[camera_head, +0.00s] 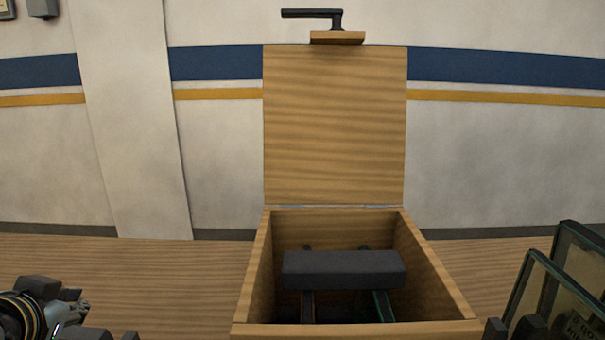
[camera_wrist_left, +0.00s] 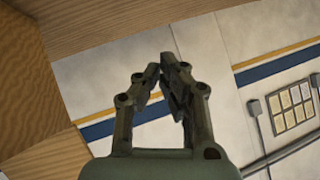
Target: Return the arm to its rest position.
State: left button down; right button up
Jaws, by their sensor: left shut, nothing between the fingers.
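My left gripper (camera_wrist_left: 164,72) shows in the left wrist view with its fingertips close together and nothing between them. In the head view my left gripper (camera_head: 72,302) is at the lower left edge, partly cut off, left of the wooden box (camera_head: 257,270) and apart from it. The box's lid (camera_head: 335,125) stands upright and open, with a dark handle (camera_head: 312,14) at its top. Inside the box a dark block (camera_head: 343,269) lies across two narrow rails.
Framed glass panes (camera_head: 545,290) stand at the lower right. The wooden surface (camera_head: 130,275) left of the box is clear. A wall with blue and yellow stripes is behind. The left wrist view shows wood close at the upper left and a wall panel (camera_wrist_left: 292,108) at right.

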pick_arm(q)
jog(key=s+d+f+g+h, duration=0.1)
jog(key=s+d+f+g, duration=0.15)
jog(key=s, duration=0.75)
jog(key=s+d+f+g+h, duration=0.2)
jog(key=s+d+g, duration=0.15)
jog(key=s, duration=0.55)
jog(key=s+a+f+g+b, duration=0.15)
jog(key=f+b, duration=0.25)
jog(key=f, duration=1.5)
jog(key=s+a+f+g+b, duration=0.15)
jog(key=f+b, duration=0.35)
jog(key=f, duration=1.3)
jog(key=s+a+f+b, duration=0.1)
jog(key=s+f+b, duration=0.4)
jog(key=s+f, duration=1.3)
notch_tip(320, 180, down, 3)
jog(key=shift+s+a+r+n+b, duration=0.15)
jog(key=shift+s+n+b, duration=0.1)
jog(key=shift+n+b, duration=0.15)
jog(key=shift+s+g, duration=0.1)
jog(key=shift+g, duration=0.2)
